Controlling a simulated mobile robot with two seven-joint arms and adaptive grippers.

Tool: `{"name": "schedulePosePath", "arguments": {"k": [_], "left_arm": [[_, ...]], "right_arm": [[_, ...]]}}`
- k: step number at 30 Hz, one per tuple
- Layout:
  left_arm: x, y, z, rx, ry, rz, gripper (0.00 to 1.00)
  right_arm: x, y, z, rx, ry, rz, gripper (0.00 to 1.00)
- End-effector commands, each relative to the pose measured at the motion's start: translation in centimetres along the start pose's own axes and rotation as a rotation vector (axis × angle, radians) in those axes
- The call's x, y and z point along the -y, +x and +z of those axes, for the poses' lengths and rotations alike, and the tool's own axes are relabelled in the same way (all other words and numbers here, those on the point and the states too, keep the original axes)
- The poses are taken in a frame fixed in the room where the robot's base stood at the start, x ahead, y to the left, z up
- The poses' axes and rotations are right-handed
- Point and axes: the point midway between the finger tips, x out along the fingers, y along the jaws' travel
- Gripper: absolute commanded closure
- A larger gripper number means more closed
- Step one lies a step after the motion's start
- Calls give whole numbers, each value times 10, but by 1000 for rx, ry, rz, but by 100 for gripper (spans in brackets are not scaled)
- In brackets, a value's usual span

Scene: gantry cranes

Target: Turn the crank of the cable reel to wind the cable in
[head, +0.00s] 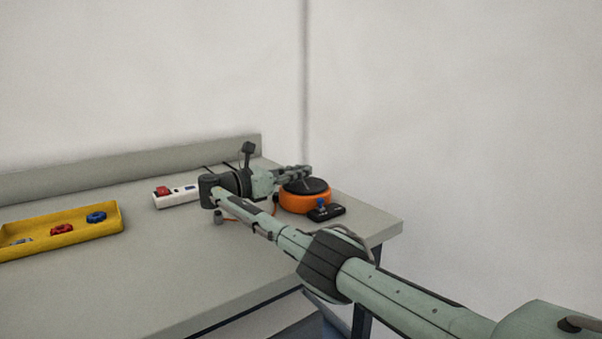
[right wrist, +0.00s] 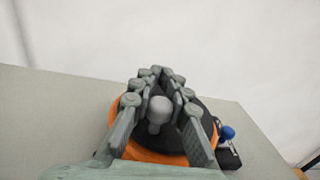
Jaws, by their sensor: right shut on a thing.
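The cable reel (head: 296,199) is an orange drum with a black top, standing near the right end of the workbench. It also shows in the right wrist view (right wrist: 150,153), below my gripper. My right gripper (head: 306,170) reaches over the reel's top. In the right wrist view its fingers (right wrist: 158,105) are shut around the grey rounded crank knob (right wrist: 159,110). A thin orange cable (head: 230,220) lies on the bench left of the reel, with a small grey end piece (head: 219,217). My left gripper is not in view.
A black block with a blue knob (head: 321,206) sits right in front of the reel. A white box with a red switch (head: 175,194) stands to the left. A yellow tray (head: 75,241) with red and blue parts lies further left. The bench (head: 180,285) is clear in front.

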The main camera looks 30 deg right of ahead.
Motion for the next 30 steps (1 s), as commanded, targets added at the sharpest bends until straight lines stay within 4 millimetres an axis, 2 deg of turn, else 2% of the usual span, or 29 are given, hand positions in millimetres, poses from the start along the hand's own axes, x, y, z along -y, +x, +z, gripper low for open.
{"name": "schedulePosePath", "arguments": {"k": [7,8,12,23,26,30], "left_arm": [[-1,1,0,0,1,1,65],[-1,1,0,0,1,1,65],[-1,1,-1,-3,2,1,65],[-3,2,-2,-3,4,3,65],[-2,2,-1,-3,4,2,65],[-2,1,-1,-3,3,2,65]], "right_arm": [[1,2,1,2,1,-4,100],[1,2,1,2,1,-4,84],[1,2,1,1,1,-3,67],[0,-3,0,0,0,1,66],[-1,-15,0,-1,0,3,66],[-1,-43,0,0,0,4,66]]}}
